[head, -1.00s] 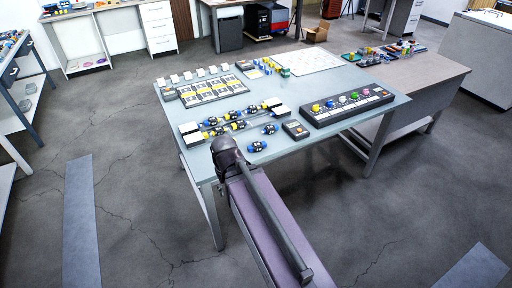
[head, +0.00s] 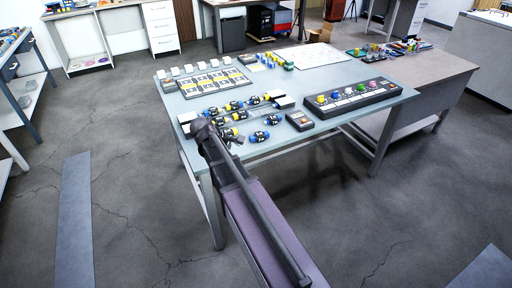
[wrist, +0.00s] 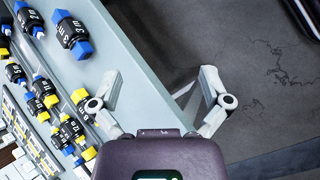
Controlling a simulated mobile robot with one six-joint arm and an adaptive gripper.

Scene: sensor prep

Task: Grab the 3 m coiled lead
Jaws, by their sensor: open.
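A black coiled lead with blue ends, marked 3 m (wrist: 72,33), lies loose near the front edge of the table in the wrist view. It appears to be the front loose coil (head: 259,137) in the head view. A similar blue-ended coil (wrist: 29,19) lies just behind it, at the top left in the wrist view; its label is hard to read. My gripper (wrist: 158,88) is open and empty. Its fingers straddle the table edge, below and right of the 3 m coil in the wrist view, and touch no coil.
More coils with blue or yellow ends sit in rows (wrist: 44,90) beside my gripper. A dark handheld device (head: 299,121) and a long panel with coloured knobs (head: 352,98) stand to the right. The grey table (head: 300,150) has bare surface along its front edge.

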